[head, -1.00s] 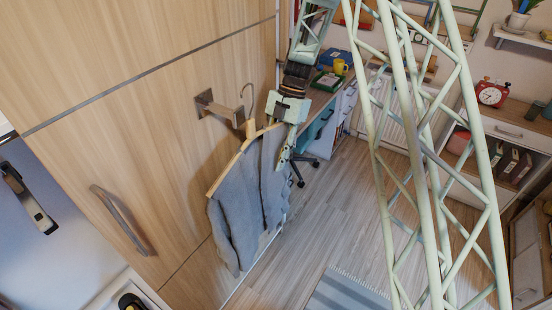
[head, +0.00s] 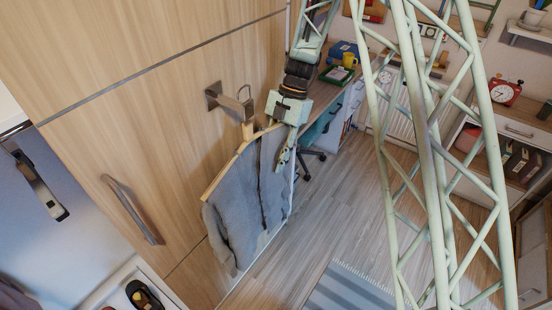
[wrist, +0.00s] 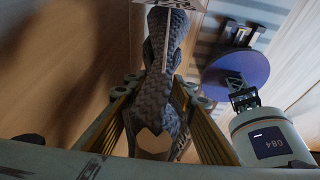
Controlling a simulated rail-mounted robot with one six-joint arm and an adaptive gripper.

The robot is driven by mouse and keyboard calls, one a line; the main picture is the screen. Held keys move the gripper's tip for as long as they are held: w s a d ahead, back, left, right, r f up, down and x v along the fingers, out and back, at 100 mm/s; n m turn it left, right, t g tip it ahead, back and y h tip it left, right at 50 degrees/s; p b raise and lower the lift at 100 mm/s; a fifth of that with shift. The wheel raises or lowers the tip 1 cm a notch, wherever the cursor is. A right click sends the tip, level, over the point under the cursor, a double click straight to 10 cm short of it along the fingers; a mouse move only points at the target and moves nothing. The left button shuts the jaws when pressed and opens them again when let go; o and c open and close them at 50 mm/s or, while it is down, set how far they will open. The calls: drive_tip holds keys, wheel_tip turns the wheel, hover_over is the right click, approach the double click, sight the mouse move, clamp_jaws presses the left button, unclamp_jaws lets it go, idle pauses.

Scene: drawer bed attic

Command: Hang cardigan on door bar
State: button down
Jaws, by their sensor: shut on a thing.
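The grey cardigan (head: 245,200) hangs on a wooden hanger (head: 228,172) in front of the wardrobe door. My gripper (head: 280,152) is shut on the cardigan at its right side, near the shoulder. In the wrist view my gripper (wrist: 155,105) has grey knitted cloth (wrist: 165,60) between its fingers. The metal door bar (head: 226,97) sticks out from the door just above the hanger. The hanger's hook (head: 243,92) overlaps the bar's outer end in the head view. I cannot tell whether the hook rests on the bar or is apart from it.
A long door handle (head: 130,208) is at the lower left of the wardrobe door. A desk (head: 318,100) and a chair (head: 312,152) stand behind my arm. A striped rug (head: 350,290) lies on the floor. Open floor (head: 325,220) is right of the cardigan.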

sight(279, 139)
drive_tip(key=shift+s+a+p, duration=0.3)
drive_tip(key=shift+s+a, duration=0.45)
drive_tip(key=shift+s, duration=0.15)
drive_tip(key=shift+f+b, duration=1.2)
drive_tip(key=shift+f, duration=0.1)
drive_tip(key=c, duration=2.1)
unclamp_jaws()
drive_tip(key=shift+c, duration=0.2)
drive_tip(key=shift+d, duration=0.1)
drive_tip(key=shift+v, duration=6)
drive_tip(key=shift+f, duration=0.1)
